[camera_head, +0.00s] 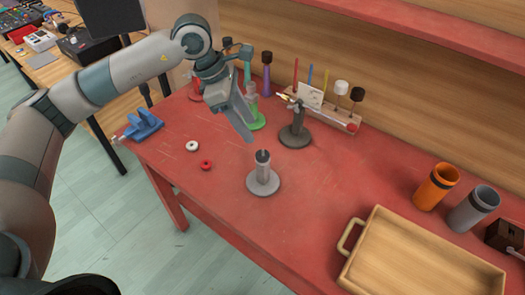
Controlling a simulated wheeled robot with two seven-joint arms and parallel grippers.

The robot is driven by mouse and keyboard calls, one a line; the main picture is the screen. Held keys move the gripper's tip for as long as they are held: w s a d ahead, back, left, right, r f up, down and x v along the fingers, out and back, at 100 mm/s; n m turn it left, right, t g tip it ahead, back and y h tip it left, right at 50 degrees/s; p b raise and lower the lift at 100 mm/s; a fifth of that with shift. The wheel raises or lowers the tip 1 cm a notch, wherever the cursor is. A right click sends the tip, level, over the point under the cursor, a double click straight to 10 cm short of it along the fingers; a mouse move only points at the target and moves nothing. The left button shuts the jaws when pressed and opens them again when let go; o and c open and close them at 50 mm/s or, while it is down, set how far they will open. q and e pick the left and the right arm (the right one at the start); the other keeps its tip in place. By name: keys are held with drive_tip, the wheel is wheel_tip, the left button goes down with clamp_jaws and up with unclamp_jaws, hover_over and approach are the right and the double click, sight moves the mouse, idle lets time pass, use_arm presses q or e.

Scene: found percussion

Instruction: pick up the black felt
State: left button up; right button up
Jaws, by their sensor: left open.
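A small black piece (262,156), which looks like the black felt, sits on top of a short grey stand (263,178) near the middle of the red table. It is too small to make out its shape well. My left gripper (250,128) is open and empty, pointing down, behind and above the grey stand and a little to its left. It appears apart from the black piece. A white felt ring (192,146) and a red felt ring (206,165) lie flat on the table to the left. My right gripper is out of view.
A blue clamp (143,125) is at the table's left edge. A wooden tray (415,255), an orange cup (436,187) and a grey cup (473,209) are at right.

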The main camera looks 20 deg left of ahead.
sight(258, 153)
use_arm(q)
drive_tip(key=p+x, duration=0.1)
drive_tip(key=x, duration=0.3)
drive_tip(key=shift+f, duration=0.15)
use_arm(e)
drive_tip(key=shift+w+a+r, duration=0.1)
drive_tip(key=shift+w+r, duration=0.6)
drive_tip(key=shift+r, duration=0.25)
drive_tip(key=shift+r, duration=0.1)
use_arm(q)
drive_tip(key=p+x, duration=0.3)
drive_tip(key=x, duration=0.1)
drive_tip(key=shift+s+a+f+p, duration=0.1)
drive_tip(key=shift+f+p, duration=0.2)
drive_tip(key=shift+f, duration=0.4)
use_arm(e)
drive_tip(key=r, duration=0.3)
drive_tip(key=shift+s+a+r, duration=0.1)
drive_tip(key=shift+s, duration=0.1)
use_arm(q)
drive_tip(key=shift+c, duration=0.6)
drive_tip(key=c, duration=0.8)
